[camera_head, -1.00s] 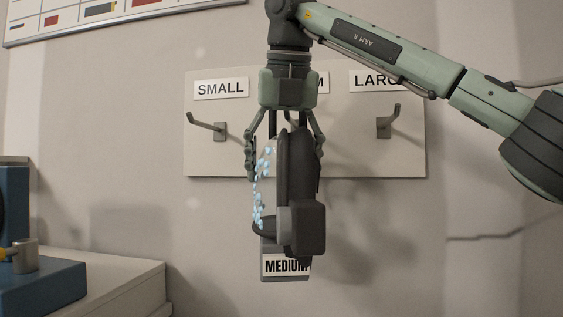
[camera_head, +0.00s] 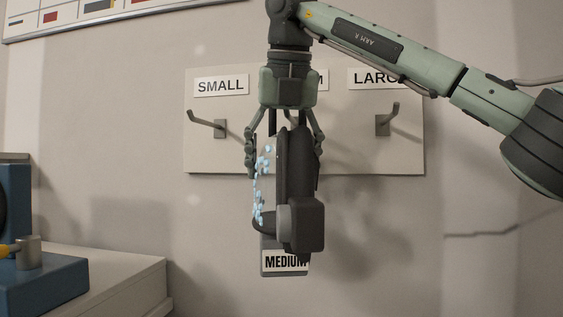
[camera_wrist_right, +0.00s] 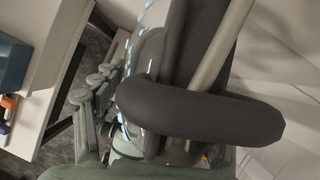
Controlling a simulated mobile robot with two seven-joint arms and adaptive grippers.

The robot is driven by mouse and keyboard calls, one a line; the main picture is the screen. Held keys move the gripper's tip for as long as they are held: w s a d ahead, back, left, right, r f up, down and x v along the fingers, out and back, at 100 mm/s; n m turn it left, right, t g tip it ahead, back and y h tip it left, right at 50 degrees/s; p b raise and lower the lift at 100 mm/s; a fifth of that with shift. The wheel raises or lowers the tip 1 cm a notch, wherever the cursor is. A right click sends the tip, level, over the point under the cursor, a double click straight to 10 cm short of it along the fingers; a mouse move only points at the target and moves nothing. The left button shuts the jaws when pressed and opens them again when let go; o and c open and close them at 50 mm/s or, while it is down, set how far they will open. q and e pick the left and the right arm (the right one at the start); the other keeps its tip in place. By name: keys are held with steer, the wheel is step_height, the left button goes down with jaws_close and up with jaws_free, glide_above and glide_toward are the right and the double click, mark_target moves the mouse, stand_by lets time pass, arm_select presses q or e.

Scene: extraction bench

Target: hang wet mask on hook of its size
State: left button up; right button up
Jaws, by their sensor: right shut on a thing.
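The dark mask (camera_head: 296,180) hangs upright, with blue-white wet drops on its left side and a MEDIUM tag (camera_head: 285,262) at its bottom. My right gripper (camera_head: 284,160) is shut on the mask from above, in front of the board's middle. In the right wrist view, a thick dark loop (camera_wrist_right: 200,112) of the mask lies close to the gripper. A pale rod (camera_wrist_right: 219,45) runs behind that loop; I cannot tell whether the loop is around it. The middle hook is hidden in the head view, and its label (camera_head: 322,80) is mostly covered. My left gripper is not in view.
The wall board (camera_head: 225,160) carries an empty hook (camera_head: 217,127) under SMALL (camera_head: 221,86) and another (camera_head: 385,122) under LARGE (camera_head: 375,78). A pale bench (camera_head: 130,285) with blue equipment (camera_head: 50,285) stands at lower left. The wall right of the board is clear.

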steer(key=shift+w+d+f, duration=0.2)
steer(key=shift+f, duration=0.3)
steer(key=o, duration=1.9)
steer(key=shift+o, duration=0.2)
steer(key=v, duration=1.3)
steer(key=shift+a, duration=0.2)
steer(key=x, duration=1.1)
steer(key=shift+w+d+f, duration=0.1)
steer(key=shift+w+f, duration=0.1)
steer(key=shift+w, duration=0.1)
